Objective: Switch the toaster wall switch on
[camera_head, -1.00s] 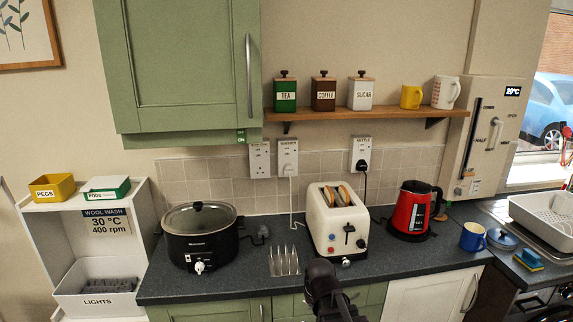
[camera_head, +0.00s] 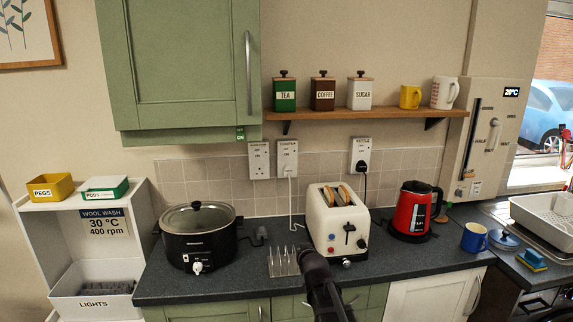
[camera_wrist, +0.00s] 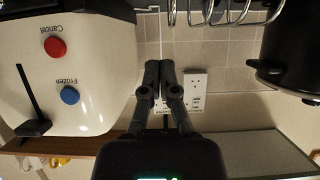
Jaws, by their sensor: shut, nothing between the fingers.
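The toaster switch plate (camera_head: 287,152) is a white wall plate on the tiles, the middle of three, with a white plug and cord. Whether its rocker is on or off is too small to tell. The cream toaster (camera_head: 337,222) stands on the counter below it, with bread in its slots. My gripper (camera_head: 308,256) is shut and empty, low in front of the counter and left of the toaster. In the upside-down wrist view, the closed fingers (camera_wrist: 165,68) point toward the wall and hide most of the toaster plate. The toaster (camera_wrist: 70,65) fills the left there.
A slow-cooker plate (camera_head: 259,160) and a kettle plate (camera_head: 360,155) flank the toaster plate. A metal rack (camera_head: 283,263) stands just left of my gripper. The black slow cooker (camera_head: 199,238) and red kettle (camera_head: 411,212) stand either side. A wooden shelf (camera_head: 400,113) hangs above.

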